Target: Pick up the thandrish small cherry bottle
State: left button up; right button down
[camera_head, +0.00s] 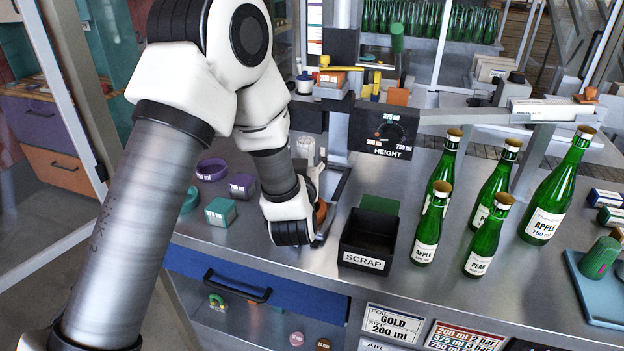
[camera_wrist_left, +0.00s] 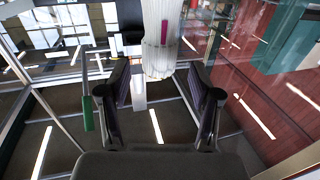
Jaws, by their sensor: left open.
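Several green bottles with gold tops stand upright on the steel bench, right of the scrap bin. A small front bottle (camera_head: 427,225) has an APPLE label, and the small one beside it (camera_head: 487,238) reads PEAR. Two more bottles (camera_head: 444,168) (camera_head: 496,182) stand behind; their labels are partly hidden and unreadable. A large bottle (camera_head: 558,190) at right reads APPLE 750. I can read no cherry label. My left gripper (camera_head: 314,178) is left of the scrap bin, apart from the bottles. In the left wrist view its fingers (camera_wrist_left: 160,85) are open, with no bottle between them. My right gripper is out of view.
The black scrap bin (camera_head: 368,240) stands between my left gripper and the bottles. A HEIGHT dial panel (camera_head: 391,133) rises behind it. A purple box (camera_head: 243,186) and teal box (camera_head: 220,212) lie left. A blue mat (camera_head: 600,290) is at right.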

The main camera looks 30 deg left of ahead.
aim_at(305, 151)
pick_arm(q)
jog(key=x, duration=0.1)
jog(key=p+x, duration=0.1)
jog(key=x, duration=0.2)
jog(key=shift+w+a+f, duration=0.15)
jog(key=shift+w+f, duration=0.15)
jog(key=shift+w, duration=0.1)
jog(key=shift+s, duration=0.1)
jog(key=shift+s+r, duration=0.15)
jog(key=c, duration=0.5)
grip_shut()
